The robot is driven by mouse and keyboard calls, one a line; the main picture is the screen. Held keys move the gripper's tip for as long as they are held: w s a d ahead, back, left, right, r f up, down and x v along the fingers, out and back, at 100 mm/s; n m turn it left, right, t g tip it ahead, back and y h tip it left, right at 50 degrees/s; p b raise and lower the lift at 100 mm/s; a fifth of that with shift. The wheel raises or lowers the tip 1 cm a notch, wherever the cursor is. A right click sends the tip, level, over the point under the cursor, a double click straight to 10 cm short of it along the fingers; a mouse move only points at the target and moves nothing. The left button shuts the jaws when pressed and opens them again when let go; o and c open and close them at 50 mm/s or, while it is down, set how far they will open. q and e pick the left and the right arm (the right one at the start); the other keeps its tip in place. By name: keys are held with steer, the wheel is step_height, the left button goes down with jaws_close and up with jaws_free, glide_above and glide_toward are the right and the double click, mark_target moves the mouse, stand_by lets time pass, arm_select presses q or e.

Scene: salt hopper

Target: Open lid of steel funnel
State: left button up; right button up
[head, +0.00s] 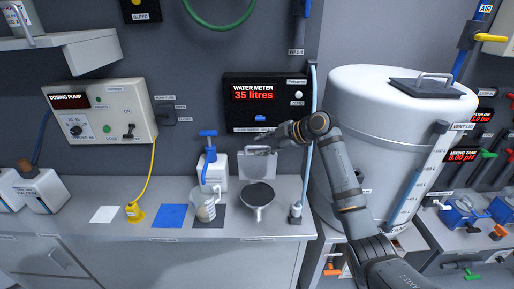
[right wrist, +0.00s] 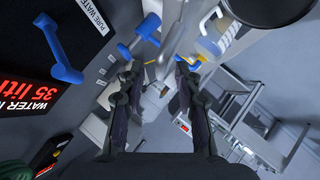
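The steel funnel (head: 258,196) stands on the bench, its round mouth uncovered and dark inside. Its lid (head: 257,168) looks like a grey square plate standing upright behind the mouth. My right gripper (head: 262,150) is at the lid's top edge in the head view; whether it touches the lid is unclear. In the right wrist view, its two fingers (right wrist: 159,68) are spread apart with nothing clearly held between them. Part of a dark round opening, probably the funnel mouth (right wrist: 215,38), shows at the top. My left gripper is not in view.
A clear jug (head: 204,206) stands left of the funnel, with a blue-topped bottle (head: 210,165) behind. The water meter (head: 262,103) is on the wall above, and a large white tank (head: 370,120) stands right.

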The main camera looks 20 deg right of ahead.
steer(key=v, duration=0.9)
steer(key=shift+s+d+r, duration=0.1)
steer(key=shift+d, duration=0.1)
